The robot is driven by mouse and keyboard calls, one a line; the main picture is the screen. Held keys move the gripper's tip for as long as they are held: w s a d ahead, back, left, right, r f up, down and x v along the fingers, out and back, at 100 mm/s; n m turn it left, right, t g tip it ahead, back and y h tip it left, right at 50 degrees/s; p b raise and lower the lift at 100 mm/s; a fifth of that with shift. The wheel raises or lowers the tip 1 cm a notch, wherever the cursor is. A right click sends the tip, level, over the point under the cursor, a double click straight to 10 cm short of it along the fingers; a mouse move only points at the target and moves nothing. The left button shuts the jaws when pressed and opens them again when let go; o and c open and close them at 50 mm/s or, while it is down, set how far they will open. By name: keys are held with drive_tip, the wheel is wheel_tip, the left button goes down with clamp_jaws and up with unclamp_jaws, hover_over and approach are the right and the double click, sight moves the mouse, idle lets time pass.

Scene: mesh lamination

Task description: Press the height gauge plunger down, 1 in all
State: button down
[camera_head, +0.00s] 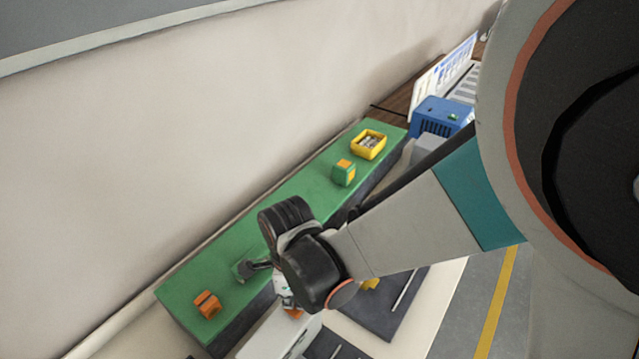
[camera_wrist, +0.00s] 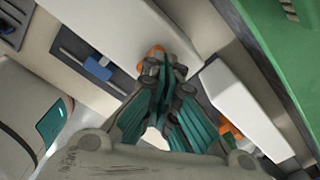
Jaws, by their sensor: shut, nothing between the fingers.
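My gripper (camera_wrist: 168,66) is shut and empty in the wrist view, its teal-padded fingers drawn together. A small orange part (camera_wrist: 151,51) shows just beyond the fingertips, over a white block; it may be the plunger's top. I cannot tell whether the fingertips touch it. A second orange piece (camera_wrist: 229,130) shows partly behind the right-hand finger. In the head view my wrist hides most of my gripper, and an orange bit (camera_head: 294,313) shows just below it by a white housing (camera_head: 275,335). The gauge's body cannot be made out clearly.
A green bench top (camera_head: 180,290) runs along the wall. On it are an orange block (camera_head: 207,304), a green-and-orange cube (camera_head: 344,173) and a yellow bin (camera_head: 368,144). A blue box (camera_head: 440,116) stands at the far end. A blue slider (camera_wrist: 97,68) lies left of my gripper.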

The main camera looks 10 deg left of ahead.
drive_tip(key=shift+f, duration=0.35)
drive_tip(key=shift+r, duration=0.15)
wheel_tip(320, 180, up, 8)
drive_tip(key=p, duration=0.5)
drive_tip(key=shift+s, duration=0.15)
idle(0.6)
